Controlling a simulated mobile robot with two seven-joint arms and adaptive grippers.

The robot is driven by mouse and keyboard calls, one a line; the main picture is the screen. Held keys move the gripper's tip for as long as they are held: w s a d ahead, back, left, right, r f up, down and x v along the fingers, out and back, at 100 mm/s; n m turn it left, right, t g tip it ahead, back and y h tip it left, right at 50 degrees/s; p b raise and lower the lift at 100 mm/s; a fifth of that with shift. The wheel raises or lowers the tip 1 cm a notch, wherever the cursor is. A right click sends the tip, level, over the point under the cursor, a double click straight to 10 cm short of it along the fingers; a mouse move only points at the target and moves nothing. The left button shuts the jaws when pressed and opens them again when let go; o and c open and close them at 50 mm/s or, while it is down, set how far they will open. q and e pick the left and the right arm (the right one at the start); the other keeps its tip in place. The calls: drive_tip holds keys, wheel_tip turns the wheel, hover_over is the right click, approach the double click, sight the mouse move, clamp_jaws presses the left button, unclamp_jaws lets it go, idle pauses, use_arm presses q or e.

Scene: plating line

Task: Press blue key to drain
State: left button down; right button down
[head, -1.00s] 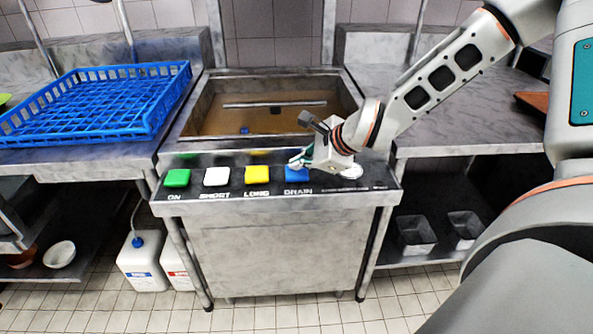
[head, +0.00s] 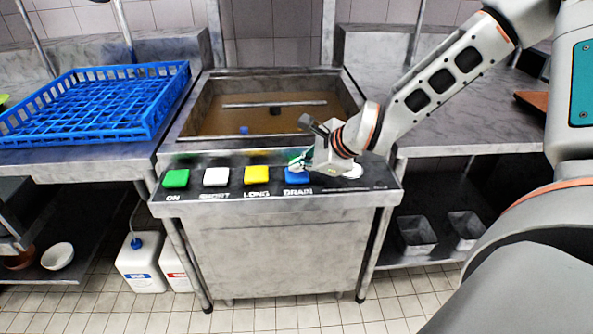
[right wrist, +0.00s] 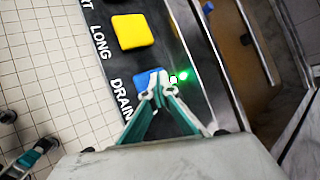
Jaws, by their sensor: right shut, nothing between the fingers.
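The blue key (head: 297,177), marked DRAIN, is the rightmost of the coloured keys on the panel at the front of the sink. My right gripper (head: 298,163) is shut and empty, with its fingertips at the blue key. In the right wrist view, the closed fingertips (right wrist: 162,92) overlap the blue key (right wrist: 146,80) and hide part of it. They look to be on it or just above it. A green light (right wrist: 183,75) glows beside the key.
A yellow key (head: 256,175), a white key (head: 216,177) and a green key (head: 176,179) sit to the left. Behind the panel is a sink basin (head: 205,97) with brownish water. A blue rack (head: 150,118) stands on the left counter. The right counter (head: 450,125) is largely clear.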

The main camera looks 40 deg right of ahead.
sight(299, 174)
use_arm(q)
drive_tip(key=shift+w+r+p, duration=0.3)
drive_tip(key=shift+r+p, duration=0.1)
drive_tip(key=shift+r, duration=0.25)
use_arm(e)
drive_tip(key=shift+r, duration=1)
